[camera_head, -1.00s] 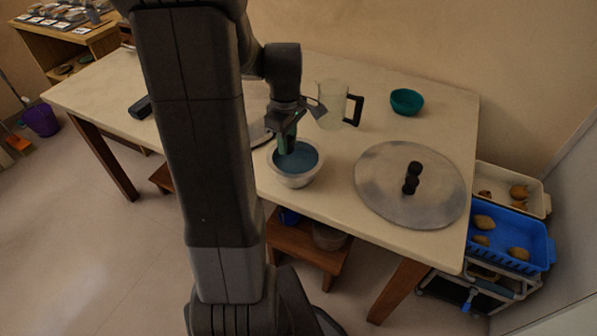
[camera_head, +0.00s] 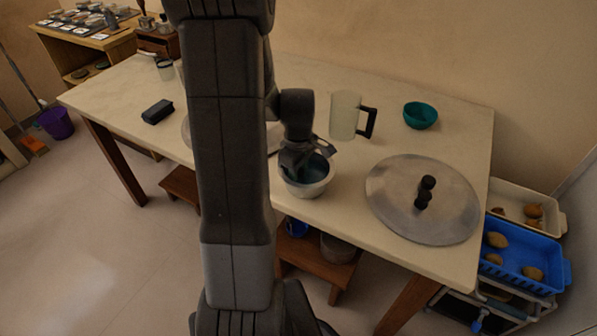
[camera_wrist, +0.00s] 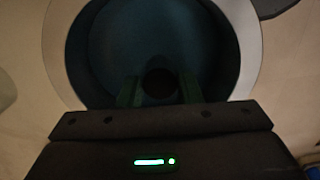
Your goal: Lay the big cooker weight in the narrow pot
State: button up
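The pot (camera_head: 305,188) is a small white vessel with a blue inside, upright near the table's front edge. It also shows in the wrist view (camera_wrist: 245,45), where its blue inside fills the upper middle. My gripper (camera_head: 306,174) points down into its mouth. In the wrist view my gripper's dark green fingers (camera_wrist: 160,92) lie on both sides of a dark round piece (camera_wrist: 160,83), which looks like the cooker weight. The fingers appear close against it. Its lower part is hidden, and I cannot tell whether it touches the pot's floor.
A large round metal lid (camera_head: 395,205) with a black knob lies right of the pot. A clear jug (camera_head: 344,115) with a black handle and a teal bowl (camera_head: 420,115) stand behind. A black box (camera_head: 158,111) lies left on the table (camera_head: 110,92). Blue (camera_head: 540,268) and white trays are at right.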

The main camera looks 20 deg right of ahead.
jog(key=shift+o, duration=0.2)
jog(key=shift+r, duration=0.15)
notch_tip(320, 180, up, 12)
jog(key=p, duration=0.1)
jog(key=shift+p, duration=0.35)
notch_tip(320, 180, down, 12)
jog(key=shift+f+b, duration=0.25)
jog(key=shift+b, duration=0.55)
jog(key=shift+r+p, duration=0.3)
jog(key=shift+r, duration=1.85)
